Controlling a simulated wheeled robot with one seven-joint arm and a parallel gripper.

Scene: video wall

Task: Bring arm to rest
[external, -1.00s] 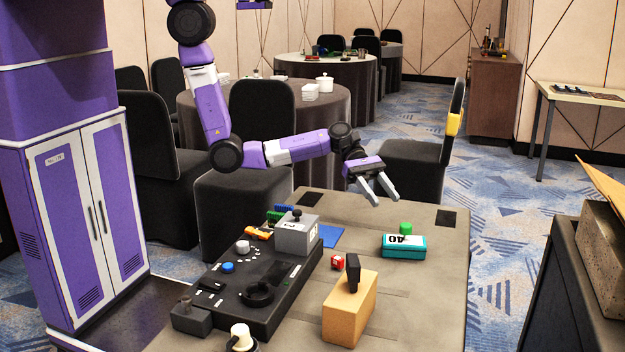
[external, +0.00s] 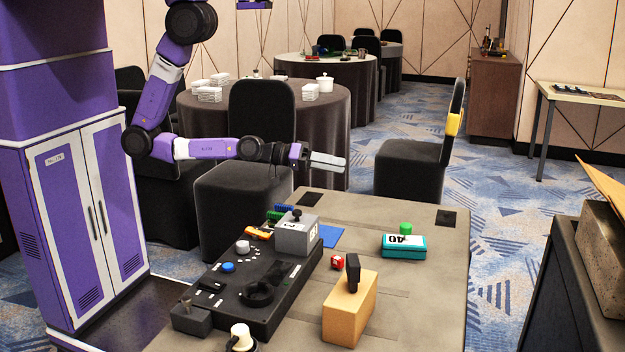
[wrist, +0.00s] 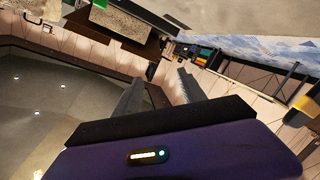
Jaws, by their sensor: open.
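My gripper (external: 326,161) is held in the air above the far left part of the table (external: 400,290), pointing to the right. It is open and empty. In the wrist view the two fingers (wrist: 157,88) stand apart with nothing between them. My arm is folded, with its elbow near the purple cabinet body and its forearm roughly level. The gripper touches nothing that I can see.
Black chairs (external: 262,120) stand behind the table. A dark counter (external: 575,300) is at right.

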